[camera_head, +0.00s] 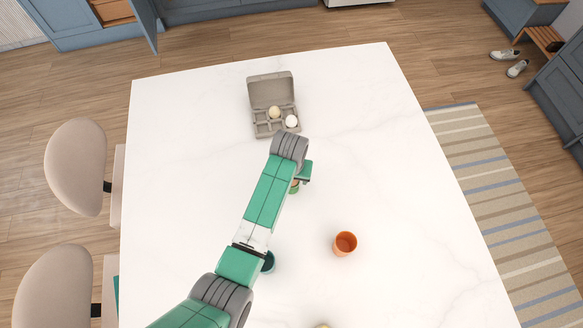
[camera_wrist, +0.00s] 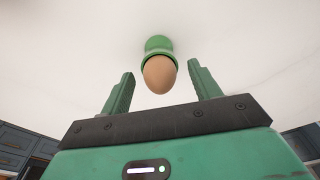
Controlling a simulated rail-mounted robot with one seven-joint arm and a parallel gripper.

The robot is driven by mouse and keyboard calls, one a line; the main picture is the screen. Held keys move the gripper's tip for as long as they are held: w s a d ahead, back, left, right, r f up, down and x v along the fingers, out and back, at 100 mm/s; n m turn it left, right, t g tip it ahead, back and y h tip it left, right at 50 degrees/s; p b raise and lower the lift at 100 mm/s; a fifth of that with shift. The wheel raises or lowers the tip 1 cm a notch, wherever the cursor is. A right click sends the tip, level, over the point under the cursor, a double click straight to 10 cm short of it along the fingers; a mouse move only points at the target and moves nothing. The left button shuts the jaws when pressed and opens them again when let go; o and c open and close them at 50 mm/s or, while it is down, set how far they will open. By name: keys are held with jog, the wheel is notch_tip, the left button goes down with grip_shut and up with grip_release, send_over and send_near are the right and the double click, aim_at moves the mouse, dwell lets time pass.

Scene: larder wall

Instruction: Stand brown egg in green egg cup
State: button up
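The brown egg (camera_wrist: 159,76) stands in the green egg cup (camera_wrist: 158,44) in the wrist view, its rounded end showing beyond the cup's rim. My gripper (camera_wrist: 160,69) is open, with one finger on each side of the egg and a visible gap on both sides. In the head view, my gripper (camera_head: 303,174) is over the middle of the white table.
A grey egg carton (camera_head: 270,91) stands open at the back with a cream egg (camera_head: 274,112) and a white egg (camera_head: 291,121). An orange cup (camera_head: 345,243) stands at front right. A dark teal cup (camera_head: 268,262) is partly behind my arm. The table's right side is clear.

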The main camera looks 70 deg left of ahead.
jog(key=r, duration=0.7)
jog(key=shift+s+d+r, duration=0.25)
jog(key=shift+d+r, duration=0.15)
